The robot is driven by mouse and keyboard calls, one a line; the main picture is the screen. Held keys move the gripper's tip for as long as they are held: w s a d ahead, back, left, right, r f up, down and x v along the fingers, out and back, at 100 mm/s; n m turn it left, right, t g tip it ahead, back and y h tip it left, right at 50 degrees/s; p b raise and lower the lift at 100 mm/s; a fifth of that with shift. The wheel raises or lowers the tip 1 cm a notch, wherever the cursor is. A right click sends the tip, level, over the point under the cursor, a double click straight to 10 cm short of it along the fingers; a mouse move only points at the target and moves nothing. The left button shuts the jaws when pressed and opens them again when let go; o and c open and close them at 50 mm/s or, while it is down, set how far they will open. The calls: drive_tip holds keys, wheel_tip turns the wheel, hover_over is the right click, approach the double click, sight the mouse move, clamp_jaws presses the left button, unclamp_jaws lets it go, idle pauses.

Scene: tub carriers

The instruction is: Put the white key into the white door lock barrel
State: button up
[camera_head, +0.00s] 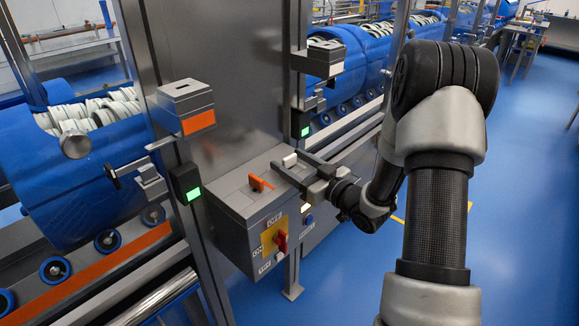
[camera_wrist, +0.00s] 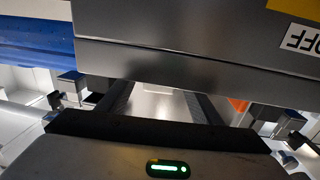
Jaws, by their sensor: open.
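The white key (camera_head: 290,160) is on top of the grey switch box (camera_head: 238,205). My gripper (camera_head: 287,161) is open, with one finger on either side of the white key; I cannot tell whether either touches it. In the wrist view, the two dark fingers (camera_wrist: 160,100) reach toward the box, and the white key cannot be made out clearly. The white door lock barrel looks to be the grey block with a white patch (camera_head: 336,69), on the far side of the steel post. Its slot is not clear from here.
An orange key (camera_head: 260,183) stands on the same box, close to my gripper; it also shows in the wrist view (camera_wrist: 238,104). A lock block with an orange patch (camera_head: 198,122) is to the left. A steel post (camera_head: 230,80) rises behind the box. Blue floor is free at right.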

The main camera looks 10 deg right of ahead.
drive_tip(key=shift+w+a, duration=0.3)
drive_tip(key=shift+w, duration=0.2)
drive_tip(key=shift+r, duration=0.1)
drive_tip(key=c, duration=1.2)
